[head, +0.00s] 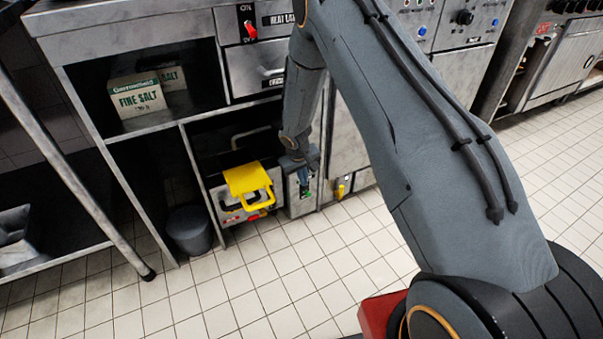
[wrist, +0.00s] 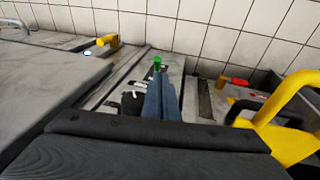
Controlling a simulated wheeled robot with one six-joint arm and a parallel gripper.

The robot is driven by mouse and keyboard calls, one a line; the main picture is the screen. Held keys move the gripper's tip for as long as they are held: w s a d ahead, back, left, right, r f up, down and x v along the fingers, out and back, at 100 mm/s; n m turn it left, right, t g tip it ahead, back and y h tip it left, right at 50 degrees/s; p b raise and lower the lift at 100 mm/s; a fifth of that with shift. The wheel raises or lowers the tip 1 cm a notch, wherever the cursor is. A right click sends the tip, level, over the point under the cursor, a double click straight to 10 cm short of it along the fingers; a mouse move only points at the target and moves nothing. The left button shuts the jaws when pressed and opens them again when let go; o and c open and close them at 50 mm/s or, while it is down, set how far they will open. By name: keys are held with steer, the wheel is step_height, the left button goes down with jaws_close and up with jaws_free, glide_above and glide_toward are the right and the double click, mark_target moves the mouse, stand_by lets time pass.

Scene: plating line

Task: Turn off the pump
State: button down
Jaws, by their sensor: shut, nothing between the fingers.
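No label reading "pump" is legible in either view. My gripper (head: 303,178) is low at a narrow grey panel (head: 296,206) under the counter, right of a yellow-handled unit. In the wrist view my gripper's blue fingers (wrist: 161,84) are together with nothing between them. A small green control (wrist: 157,62) shows just beyond the fingertips; it also shows in the head view (head: 307,194). Whether the fingers touch it I cannot tell. A black part with a white label (wrist: 133,95) lies left of the fingers, partly hidden by them.
The yellow handle (head: 247,180) stands close left of my gripper; in the wrist view its yellow bar (wrist: 290,128) is at right. A red-ended part (wrist: 238,82) lies near it. A yellow lever (head: 340,188) is to the right. Tiled floor in front is clear.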

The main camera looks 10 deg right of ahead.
mark_target(306, 193)
steer(key=b+x, duration=0.1)
steer(key=x, duration=0.5)
steer(key=shift+w+d+f+b, duration=0.1)
steer(key=shift+f+b, duration=0.05)
steer(key=shift+b, duration=0.15)
steer(key=shift+d, duration=0.1)
steer(key=shift+t, duration=0.3)
